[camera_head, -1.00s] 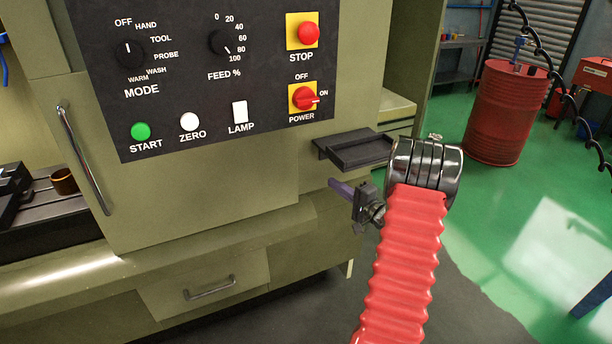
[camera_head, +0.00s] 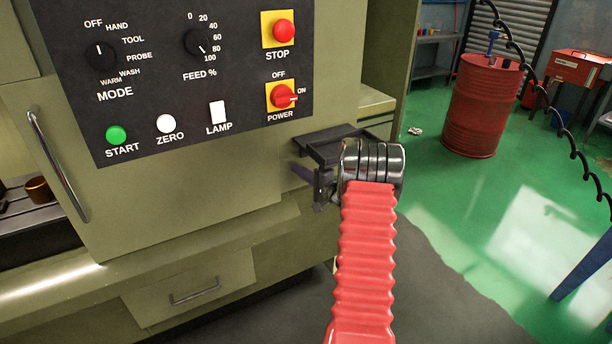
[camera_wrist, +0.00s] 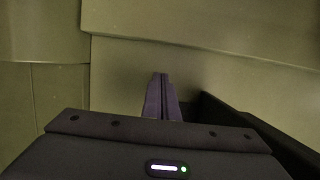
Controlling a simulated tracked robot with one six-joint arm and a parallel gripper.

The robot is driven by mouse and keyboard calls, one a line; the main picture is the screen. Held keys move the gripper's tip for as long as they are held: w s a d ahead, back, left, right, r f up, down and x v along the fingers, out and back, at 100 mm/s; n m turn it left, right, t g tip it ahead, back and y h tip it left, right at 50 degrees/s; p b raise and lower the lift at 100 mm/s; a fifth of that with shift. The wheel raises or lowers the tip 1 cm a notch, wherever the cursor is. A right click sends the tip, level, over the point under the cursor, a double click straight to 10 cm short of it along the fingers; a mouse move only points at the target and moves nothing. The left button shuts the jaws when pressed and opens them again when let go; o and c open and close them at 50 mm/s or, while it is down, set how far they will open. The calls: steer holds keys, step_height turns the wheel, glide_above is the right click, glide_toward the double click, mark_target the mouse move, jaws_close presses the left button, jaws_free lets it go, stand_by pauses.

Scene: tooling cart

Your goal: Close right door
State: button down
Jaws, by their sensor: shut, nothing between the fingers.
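A tall upright grey bar handle (camera_head: 58,165) stands on the olive-green front of the machine at the left of the head view. I cannot tell from the frames which panel is the right door, or whether it stands open. My gripper (camera_head: 301,172) is right of the handle and well apart from it, below the control panel and beside the black tray. Its purple fingers (camera_wrist: 161,95) are together and empty in the wrist view, in front of a plain olive-green surface. I cannot tell whether they touch that surface.
The control panel (camera_head: 140,90) has knobs and buttons. A black tray (camera_head: 322,152) juts out close to my gripper. A drawer handle (camera_head: 195,291) is low on the machine. A red drum (camera_head: 482,110) stands on the green floor at the right, with open floor before it.

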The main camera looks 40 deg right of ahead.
steer(key=shift+w+a, duration=0.15)
steer(key=shift+w, duration=0.25)
steer(key=shift+w+a, duration=0.25)
steer(key=shift+a, duration=0.65)
steer(key=shift+w+a, duration=0.2)
steer(key=shift+a, duration=0.65)
